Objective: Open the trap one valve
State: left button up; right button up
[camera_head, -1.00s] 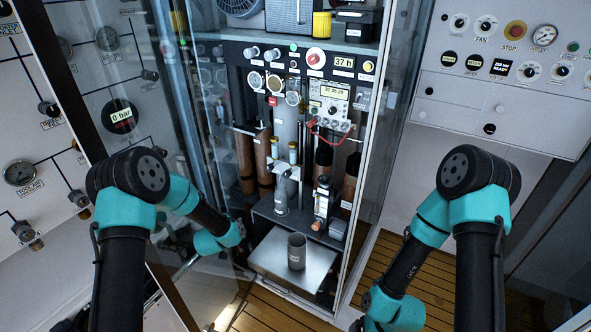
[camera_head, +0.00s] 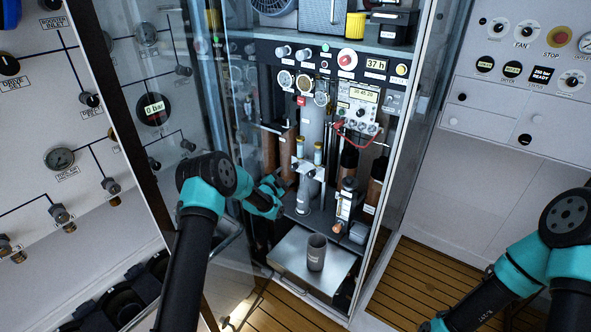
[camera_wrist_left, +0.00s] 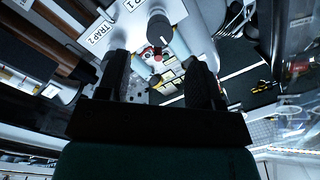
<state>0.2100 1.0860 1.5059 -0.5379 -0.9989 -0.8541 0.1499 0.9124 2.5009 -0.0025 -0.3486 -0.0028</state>
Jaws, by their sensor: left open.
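In the left wrist view my left gripper (camera_wrist_left: 158,84) is open, its two dark fingers apart and nothing held between them. A dark grey knob with a pale line (camera_wrist_left: 160,28) shows beyond the fingertips, roughly in line with the gap. A white label reading TRAP (camera_wrist_left: 97,33), its number hard to make out, is left of the knob, and another label (camera_wrist_left: 133,5) is above. I cannot tell which knob is trap one. In the head view my left gripper (camera_head: 284,184) is at the filter columns (camera_head: 306,165), its fingertips hard to see. My right gripper is out of view.
The open cabinet has a clear door (camera_head: 222,120) at its left and a frame post (camera_head: 405,130) at its right. A grey cup (camera_head: 316,252) stands on a metal tray (camera_head: 290,256) below.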

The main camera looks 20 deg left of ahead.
aim_at(293, 169)
pick_arm(q)
jog(key=shift+x, duration=3.7)
jog(key=shift+c, duration=0.2)
jog(key=shift+d, duration=0.1)
jog(key=c, duration=0.9)
